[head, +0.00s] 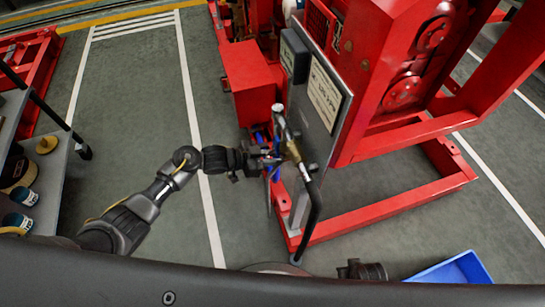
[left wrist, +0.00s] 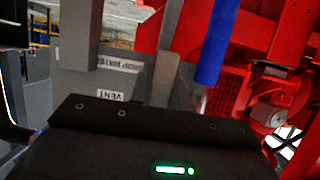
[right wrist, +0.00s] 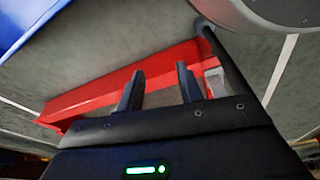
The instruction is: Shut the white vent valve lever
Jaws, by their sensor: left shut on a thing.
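My left gripper (head: 279,160) is at the pipework beside the red pumpset (head: 345,75), close to a brass-coloured valve body (head: 292,150). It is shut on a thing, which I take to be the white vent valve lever. The lever is not clear in the head view; the gripper and pipework largely hide it. In the left wrist view a VENT label (left wrist: 117,97) is just beyond the gripper body, and a blue handle (left wrist: 213,45) stands to its right. My right gripper (right wrist: 158,82) is open and empty, with floor and a red frame rail beyond it.
A grey panel (head: 325,95) stands just right of the pipework. A black hose (head: 313,220) curves down to the floor. A blue bin (head: 455,272) is at the lower right, and a shelf cart (head: 50,165) at the left. The floor between is clear.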

